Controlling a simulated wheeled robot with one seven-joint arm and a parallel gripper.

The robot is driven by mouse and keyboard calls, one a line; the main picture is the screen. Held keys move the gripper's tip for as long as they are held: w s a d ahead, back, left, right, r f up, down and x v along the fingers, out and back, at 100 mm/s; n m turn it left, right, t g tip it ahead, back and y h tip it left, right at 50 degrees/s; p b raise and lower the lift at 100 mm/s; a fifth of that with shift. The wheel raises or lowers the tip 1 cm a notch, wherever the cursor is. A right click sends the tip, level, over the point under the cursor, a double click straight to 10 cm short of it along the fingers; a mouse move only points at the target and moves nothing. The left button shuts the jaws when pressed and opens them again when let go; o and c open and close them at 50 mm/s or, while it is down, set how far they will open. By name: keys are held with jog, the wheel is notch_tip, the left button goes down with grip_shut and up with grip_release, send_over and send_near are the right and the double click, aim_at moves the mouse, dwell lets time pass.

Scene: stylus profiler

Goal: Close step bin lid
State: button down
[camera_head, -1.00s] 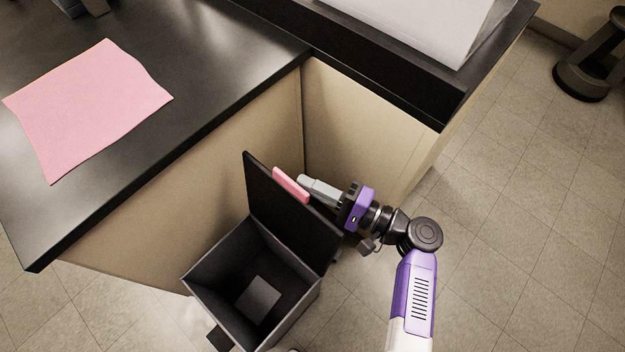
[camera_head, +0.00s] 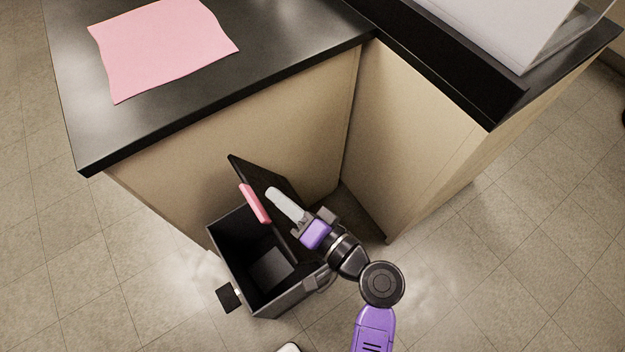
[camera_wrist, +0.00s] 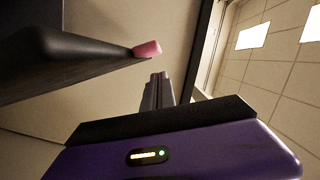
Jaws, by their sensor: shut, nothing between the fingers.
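The step bin (camera_head: 290,303) is a dark, square, open box on the floor beside the cabinet. Its dark lid (camera_head: 238,168) stands raised and tilted partly over the opening, with a pink tab (camera_head: 255,204) on its free edge. My gripper (camera_head: 271,192) is shut and empty, its pale fingers on the lid's outer side, close to the tab. I cannot tell whether they touch the lid. In the wrist view the lid (camera_wrist: 60,65) and pink tab (camera_wrist: 147,49) are at upper left, apart in the picture from my fingers (camera_wrist: 157,78).
A pedal (camera_head: 229,297) juts from the bin's front left. The beige cabinet (camera_head: 250,135) and black counter (camera_head: 290,40) rise close behind the bin. A pink sheet (camera_head: 165,48) lies on the counter. The floor to the left and right is clear.

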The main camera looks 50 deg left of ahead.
jog(key=s+a+f+n+t+h+b, duration=0.1)
jog(key=s+f+n+b, duration=0.4)
jog(key=s+f+b, duration=0.75)
jog(key=s+f+n+t+b, duration=0.1)
jog(key=s+f+n+b, duration=0.2)
jog(key=f, duration=0.4)
jog(key=s+f+n+t+b, duration=0.2)
jog(key=s+f+n+b, duration=0.1)
jog(key=s+f+b, duration=0.3)
jog(key=shift+s+a+f+h+b, duration=0.15)
jog(key=shift+a+f+h+b, duration=0.15)
jog(key=shift+f+b, duration=0.75)
notch_tip(320, 180, up, 5)
jog(key=p, duration=0.4)
jog(key=w+v, duration=0.1)
jog(key=v, duration=0.9)
jog(key=shift+s, duration=0.35)
